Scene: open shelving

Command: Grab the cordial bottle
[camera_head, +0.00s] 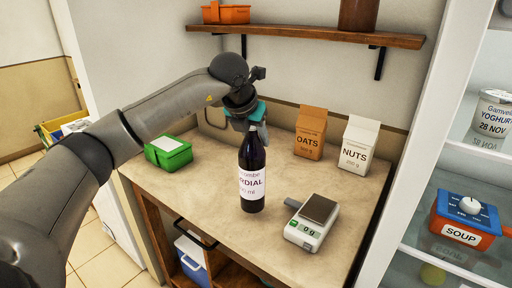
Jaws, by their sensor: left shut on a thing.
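The cordial bottle (252,184) is dark with a white label reading in part "DIAL". It stands upright on or just at the worktop (203,196), near the middle of the picture; I cannot tell whether its base touches. My left gripper (251,122) comes in from the left and above, and is shut on the bottle's neck. The gripper's teal part hides the top of the bottle. My right gripper is not in view.
A kitchen scale (312,222) stands right of the bottle. Cartons of oats (310,133) and nuts (358,146) stand behind it. A green box (168,152) is at the left. A wall shelf (310,36) hangs above. Shelving with a soup box (465,221) is at the right.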

